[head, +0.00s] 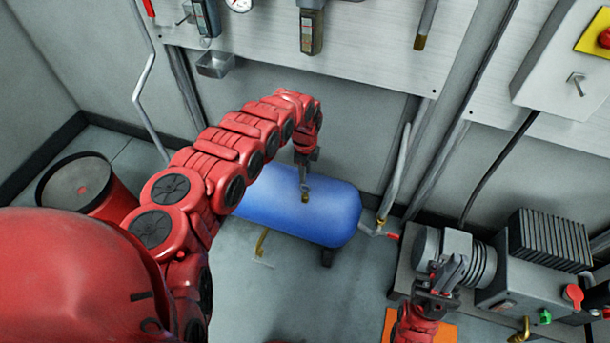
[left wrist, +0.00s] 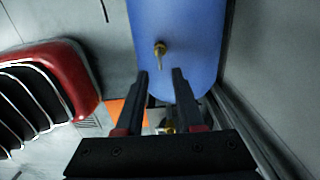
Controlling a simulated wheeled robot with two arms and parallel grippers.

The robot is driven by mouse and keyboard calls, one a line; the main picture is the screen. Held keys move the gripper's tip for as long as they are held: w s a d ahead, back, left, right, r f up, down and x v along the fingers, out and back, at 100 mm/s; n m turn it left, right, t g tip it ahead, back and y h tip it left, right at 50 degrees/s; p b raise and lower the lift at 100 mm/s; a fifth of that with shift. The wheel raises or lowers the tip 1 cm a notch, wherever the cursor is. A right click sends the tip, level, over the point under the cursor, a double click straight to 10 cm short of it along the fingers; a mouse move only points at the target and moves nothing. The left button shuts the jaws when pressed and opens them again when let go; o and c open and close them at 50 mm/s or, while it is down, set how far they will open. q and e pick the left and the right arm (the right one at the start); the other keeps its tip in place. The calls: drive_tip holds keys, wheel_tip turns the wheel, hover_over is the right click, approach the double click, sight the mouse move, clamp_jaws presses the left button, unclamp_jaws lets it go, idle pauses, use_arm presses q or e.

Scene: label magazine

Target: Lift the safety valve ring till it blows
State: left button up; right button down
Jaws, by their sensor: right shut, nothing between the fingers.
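The safety valve (head: 305,197) is a small brass fitting on top of the blue tank (head: 255,206). It also shows in the left wrist view (left wrist: 160,48), with a thin brass part hanging from it; the ring itself is too small to make out clearly. My left gripper (head: 303,178) points down above the tank at the valve. In the left wrist view its two dark fingers (left wrist: 160,74) are apart and empty, with the valve beyond the gap between their tips. My right gripper (head: 450,276) is shut and empty, in front of the compressor motor at lower right.
A grey compressor (head: 520,290) with a finned block stands right of the tank. A pipe with a red-handled valve (head: 392,236) is at the tank's right end. A red bin (head: 78,186) stands at left. A wall panel with a gauge (head: 238,4) is behind.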

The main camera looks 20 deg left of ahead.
use_arm(q)
wheel_tip(320, 180, up, 14)
drive_tip(key=p, duration=0.1)
drive_tip(key=shift+r+p, duration=0.15)
drive_tip(key=shift+p, duration=0.2)
